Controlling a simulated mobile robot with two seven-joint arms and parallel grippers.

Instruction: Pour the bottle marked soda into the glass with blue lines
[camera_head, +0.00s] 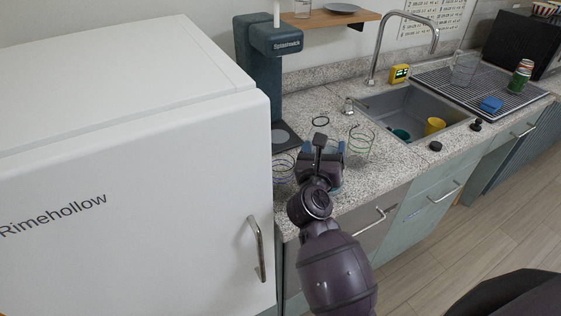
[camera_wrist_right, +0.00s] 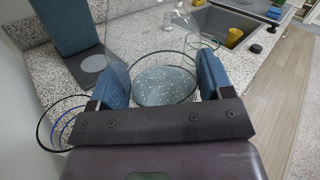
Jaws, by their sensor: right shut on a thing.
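My right gripper (camera_head: 320,157) is over the counter between two lined glasses. Its blue fingers (camera_wrist_right: 163,82) are shut on a clear vessel (camera_wrist_right: 165,62), which has a dark ring and a bluish area inside. I cannot read a label on it or tell whether it is the soda bottle. The glass with blue lines (camera_head: 283,170) stands on the counter left of the gripper, near the fridge; it also shows at the lower left of the wrist view (camera_wrist_right: 62,127). A glass with green lines (camera_head: 360,143) stands to the right. My left gripper is not in view.
A white fridge (camera_head: 130,190) fills the left. A dark Splashwick machine (camera_head: 262,75) stands behind the glasses. The sink (camera_head: 390,108) holds a yellow cup (camera_head: 434,126) and a teal cup.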

